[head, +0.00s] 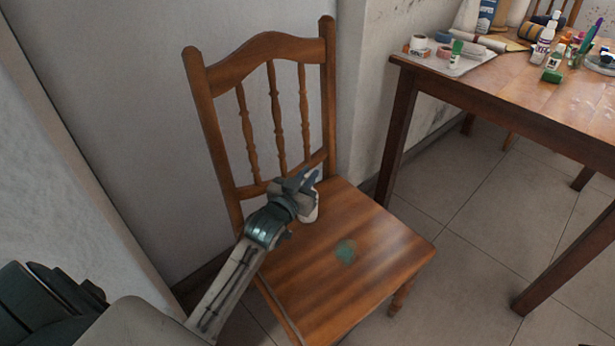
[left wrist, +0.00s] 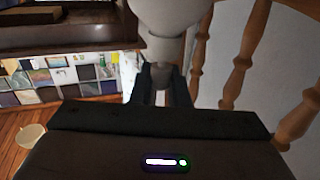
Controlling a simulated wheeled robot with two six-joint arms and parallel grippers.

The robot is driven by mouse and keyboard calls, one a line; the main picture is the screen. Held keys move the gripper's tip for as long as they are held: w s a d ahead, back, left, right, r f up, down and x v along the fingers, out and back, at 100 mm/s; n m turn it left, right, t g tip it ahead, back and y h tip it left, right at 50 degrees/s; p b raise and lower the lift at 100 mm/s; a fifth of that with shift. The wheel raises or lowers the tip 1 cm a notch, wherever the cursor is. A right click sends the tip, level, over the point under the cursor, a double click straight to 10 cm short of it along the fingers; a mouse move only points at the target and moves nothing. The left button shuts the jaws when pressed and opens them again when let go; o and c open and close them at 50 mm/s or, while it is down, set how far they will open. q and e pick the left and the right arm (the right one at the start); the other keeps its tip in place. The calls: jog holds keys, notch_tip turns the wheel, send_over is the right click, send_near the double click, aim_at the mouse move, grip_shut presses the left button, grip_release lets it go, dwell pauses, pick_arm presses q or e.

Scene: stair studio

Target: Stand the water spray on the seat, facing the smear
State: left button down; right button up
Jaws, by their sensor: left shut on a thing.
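The wooden chair stands in the middle of the head view, and its brown seat (head: 372,222) carries a blue-green smear (head: 346,251) near the middle. My left gripper (head: 304,190) is at the back of the seat, close to the backrest. It is shut on the water spray (head: 311,208), a whitish bottle partly hidden by the gripper. In the left wrist view the pale spray (left wrist: 168,18) is between the dark fingers (left wrist: 163,85). I cannot tell whether its base touches the seat or which way its nozzle faces. My right gripper is out of view.
The chair's backrest (head: 270,45) and its spindles (left wrist: 246,50) are close beside the left gripper. A wooden table (head: 480,88) with bottles, tape rolls and paints stands at the right. Walls are behind and left. The front of the seat is clear.

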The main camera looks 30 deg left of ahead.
pick_arm(q)
jog(key=shift+f, duration=0.15)
jog(key=c, duration=1.4)
grip_release()
